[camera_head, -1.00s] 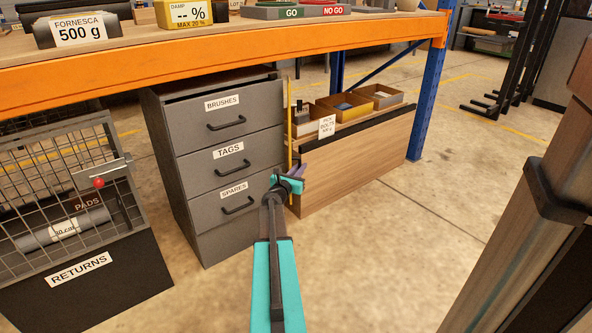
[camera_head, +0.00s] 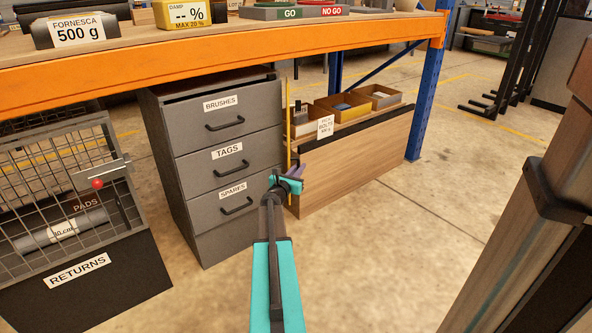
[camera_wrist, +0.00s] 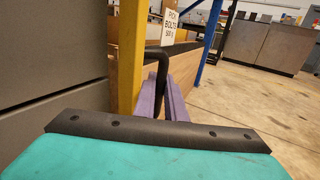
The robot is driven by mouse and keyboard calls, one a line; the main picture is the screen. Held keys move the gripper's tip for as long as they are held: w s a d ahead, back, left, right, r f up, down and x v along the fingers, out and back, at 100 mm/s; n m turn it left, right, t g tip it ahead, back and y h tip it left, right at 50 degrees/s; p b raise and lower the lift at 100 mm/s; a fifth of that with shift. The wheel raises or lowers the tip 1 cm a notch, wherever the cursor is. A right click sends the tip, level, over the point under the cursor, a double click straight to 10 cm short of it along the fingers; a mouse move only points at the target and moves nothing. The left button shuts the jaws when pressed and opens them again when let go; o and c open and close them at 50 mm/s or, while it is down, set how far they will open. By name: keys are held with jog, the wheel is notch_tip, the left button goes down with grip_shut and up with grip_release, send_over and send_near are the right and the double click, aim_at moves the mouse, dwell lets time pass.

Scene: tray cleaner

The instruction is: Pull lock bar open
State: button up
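The lock bar (camera_head: 289,125) is a thin yellow upright bar at the right front edge of the grey drawer cabinet. It also shows large in the wrist view (camera_wrist: 130,45), with a black bent handle (camera_wrist: 163,62) standing out from its right side. My gripper (camera_head: 296,171) has purple fingers and is at the bar's lower part. In the wrist view my gripper (camera_wrist: 164,95) has one finger on each side of the handle's lower length, with little or no gap, and appears shut on it. The fingertips' exact contact is partly hidden.
The grey cabinet (camera_head: 205,215) has drawers marked BRUSHES, TAGS and SPARES, all closed. An orange-edged bench (camera_head: 240,58) runs above. A wooden bin stand (camera_head: 360,165) is close on the right. The RETURNS crate (camera_head: 120,275) is on the left.

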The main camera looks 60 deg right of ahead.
jog(key=shift+s+a+b, duration=0.3)
jog(key=shift+s+a, duration=0.4)
jog(key=shift+s, duration=0.15)
jog(key=shift+s+a+f, duration=0.2)
jog(key=shift+s+a, duration=0.55)
jog(key=shift+a, duration=0.1)
jog(key=shift+o, duration=1.2)
jog(key=shift+s+a+b, duration=0.25)
jog(key=shift+a+b, duration=0.05)
jog(key=shift+b, duration=0.05)
jog(key=shift+s+a, duration=0.15)
jog(key=shift+c, duration=1.2)
jog(key=s+a+b, duration=0.3)
jog(key=s+a, duration=0.3)
jog(key=a, duration=0.2)
jog(key=shift+a, duration=0.1)
jog(key=shift+a+r, duration=0.1)
jog(key=shift+a, duration=0.05)
